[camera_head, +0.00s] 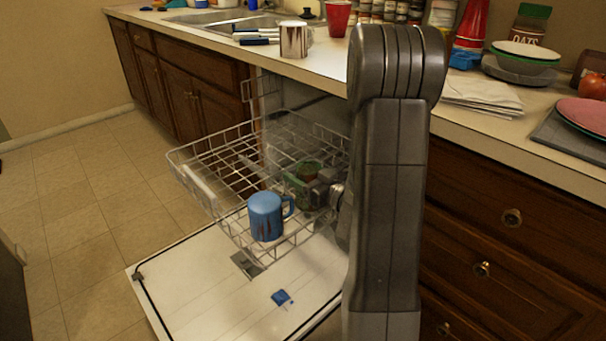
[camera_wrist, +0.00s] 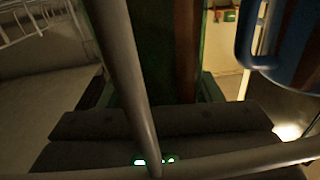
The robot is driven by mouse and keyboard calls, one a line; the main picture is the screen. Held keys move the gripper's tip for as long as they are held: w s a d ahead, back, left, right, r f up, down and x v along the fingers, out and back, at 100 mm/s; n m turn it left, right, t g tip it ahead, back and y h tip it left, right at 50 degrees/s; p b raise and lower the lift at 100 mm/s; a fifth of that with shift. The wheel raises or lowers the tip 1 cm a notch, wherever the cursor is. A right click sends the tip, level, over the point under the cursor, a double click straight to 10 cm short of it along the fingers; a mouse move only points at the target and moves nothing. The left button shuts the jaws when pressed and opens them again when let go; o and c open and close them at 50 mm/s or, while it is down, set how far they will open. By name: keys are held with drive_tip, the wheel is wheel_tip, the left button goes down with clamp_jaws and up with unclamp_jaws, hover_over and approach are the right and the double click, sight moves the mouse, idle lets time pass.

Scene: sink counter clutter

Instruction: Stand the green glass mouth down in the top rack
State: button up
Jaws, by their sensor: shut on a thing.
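The green glass (camera_head: 307,171) is in my gripper (camera_head: 318,190), among the wires of the pulled-out top rack (camera_head: 215,143) of the dishwasher. In the wrist view the glass (camera_wrist: 140,50) is a dark green shape with a brown streak, between the fingers of my gripper (camera_wrist: 150,95). Rack wires cross close in front of that camera. My arm and the wires hide part of the glass, and I cannot tell whether its mouth is down or whether it touches the rack floor.
A blue mug with brown stains (camera_head: 265,217) stands in the rack, left of the glass; it also shows in the wrist view (camera_wrist: 262,40). The open dishwasher door (camera_head: 210,295) lies below, with a blue tablet (camera_head: 282,297). The rack's left part is empty. The counter above is cluttered.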

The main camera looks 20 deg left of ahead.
drive_tip(key=shift+f+b, duration=0.3)
drive_tip(key=shift+b, duration=0.05)
drive_tip(key=o, duration=1.2)
drive_tip(key=p+v, duration=0.2)
drive_tip(key=v, duration=1.2)
drive_tip(key=shift+a, duration=0.15)
drive_tip(key=shift+b+x, duration=0.95)
drive_tip(key=shift+x, duration=5.7)
